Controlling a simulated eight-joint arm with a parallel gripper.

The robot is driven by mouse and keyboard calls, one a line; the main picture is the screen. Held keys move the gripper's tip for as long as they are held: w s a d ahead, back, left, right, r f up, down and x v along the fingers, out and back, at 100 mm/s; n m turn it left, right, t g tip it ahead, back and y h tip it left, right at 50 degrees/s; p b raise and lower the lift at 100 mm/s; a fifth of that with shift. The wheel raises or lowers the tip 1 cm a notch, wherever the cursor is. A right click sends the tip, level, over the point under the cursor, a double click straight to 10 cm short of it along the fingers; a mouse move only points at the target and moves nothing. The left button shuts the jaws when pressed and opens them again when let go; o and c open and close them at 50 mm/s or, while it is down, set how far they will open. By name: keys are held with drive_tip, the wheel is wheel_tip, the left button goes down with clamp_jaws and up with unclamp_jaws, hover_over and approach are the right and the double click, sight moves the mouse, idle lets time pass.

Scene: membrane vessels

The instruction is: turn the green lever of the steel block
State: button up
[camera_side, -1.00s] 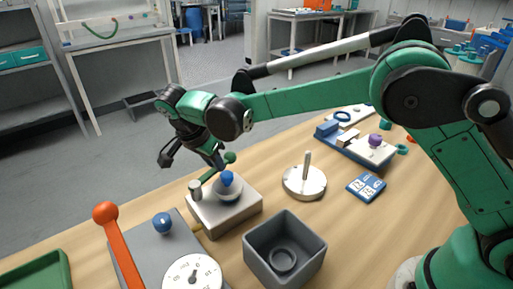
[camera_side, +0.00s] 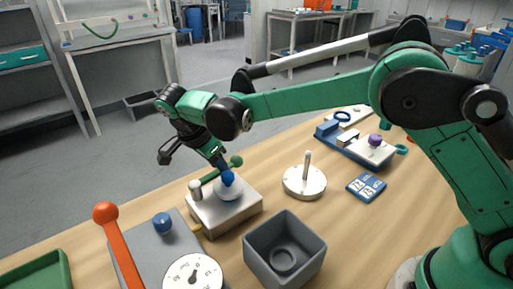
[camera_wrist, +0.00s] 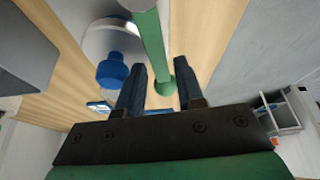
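The steel block (camera_side: 226,212) stands on the wooden table, left of centre in the side view. Its green lever (camera_side: 211,176) runs from a pale post to a green ball at the far end; the lever also shows in the wrist view (camera_wrist: 154,42). A pale round membrane (camera_side: 229,189) with a blue knob (camera_side: 228,178) sits on the block, also at upper left in the wrist view (camera_wrist: 112,72). My gripper (camera_wrist: 158,88) is open, its dark fingers on either side of the lever's ball end, with gaps visible. Whether a finger touches it, I cannot tell.
A grey open box (camera_side: 285,250) stands in front of the block. A grey panel with an orange lever (camera_side: 117,248) and a dial (camera_side: 192,274) is at left. A round steel base with a peg (camera_side: 305,182) stands at right. Bare table lies between them.

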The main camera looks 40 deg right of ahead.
sight(205, 178)
drive_tip(key=shift+o, duration=0.7)
drive_tip(key=v, duration=0.8)
